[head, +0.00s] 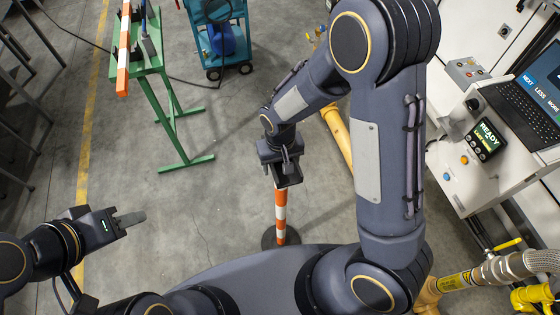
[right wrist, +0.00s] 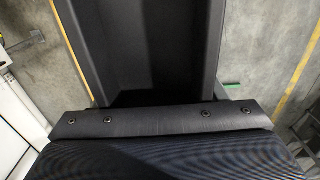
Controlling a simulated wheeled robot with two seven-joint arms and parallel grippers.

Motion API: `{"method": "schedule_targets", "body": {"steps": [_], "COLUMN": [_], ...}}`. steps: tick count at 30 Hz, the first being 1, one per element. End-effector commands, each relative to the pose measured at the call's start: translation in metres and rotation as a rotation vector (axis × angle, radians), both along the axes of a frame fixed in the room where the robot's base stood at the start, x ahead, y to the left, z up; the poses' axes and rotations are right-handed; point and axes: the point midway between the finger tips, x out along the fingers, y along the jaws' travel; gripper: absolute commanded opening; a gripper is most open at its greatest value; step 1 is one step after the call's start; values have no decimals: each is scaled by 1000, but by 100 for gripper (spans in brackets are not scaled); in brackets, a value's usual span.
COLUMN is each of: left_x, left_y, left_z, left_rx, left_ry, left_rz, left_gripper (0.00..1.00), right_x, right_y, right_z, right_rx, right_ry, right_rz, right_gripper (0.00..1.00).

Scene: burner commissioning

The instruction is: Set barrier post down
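The orange-and-white striped barrier post (head: 281,212) stands roughly upright in the head view, just beyond the front of my base. Its dark round base (head: 270,239) is partly hidden by my body, and I cannot tell whether it touches the floor. My right gripper (head: 284,178) points down and appears shut on the top of the post, hiding that end. My left gripper (head: 132,219) is at the left, pointing right, empty and away from the post. Its fingers overlap in this view. The right wrist view shows neither fingertips nor post.
A green stand (head: 160,70) carries another striped bar (head: 123,50) at upper left. A blue wheeled cart (head: 215,40) stands at the back. A console (head: 480,150) with a "READY" display and yellow pipes (head: 337,130) are at the right. Floor left of the post is clear.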

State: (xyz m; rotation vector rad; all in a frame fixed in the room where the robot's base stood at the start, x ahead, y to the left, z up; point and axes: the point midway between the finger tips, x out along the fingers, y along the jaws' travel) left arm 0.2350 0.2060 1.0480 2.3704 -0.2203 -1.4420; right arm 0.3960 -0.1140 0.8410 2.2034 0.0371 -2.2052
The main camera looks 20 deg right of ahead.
Motion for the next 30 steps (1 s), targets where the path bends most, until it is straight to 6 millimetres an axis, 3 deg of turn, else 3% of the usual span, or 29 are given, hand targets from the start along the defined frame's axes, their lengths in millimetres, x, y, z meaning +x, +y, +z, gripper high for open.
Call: {"method": "schedule_targets", "body": {"steps": [4,15,30], "left_x": [0,0,0], "left_y": [0,0,0], "left_z": [0,2,4], "left_rx": [0,0,0], "left_ry": [0,0,0], "left_rz": [0,0,0], "left_gripper": [36,36,36], "right_x": [0,1,1], "right_y": [0,0,1], "right_z": [0,8,103], "right_rx": [0,1,3], "right_ry": [-1,-3,-6], "right_rz": [0,0,0], "right_gripper": [83,83,83]}}
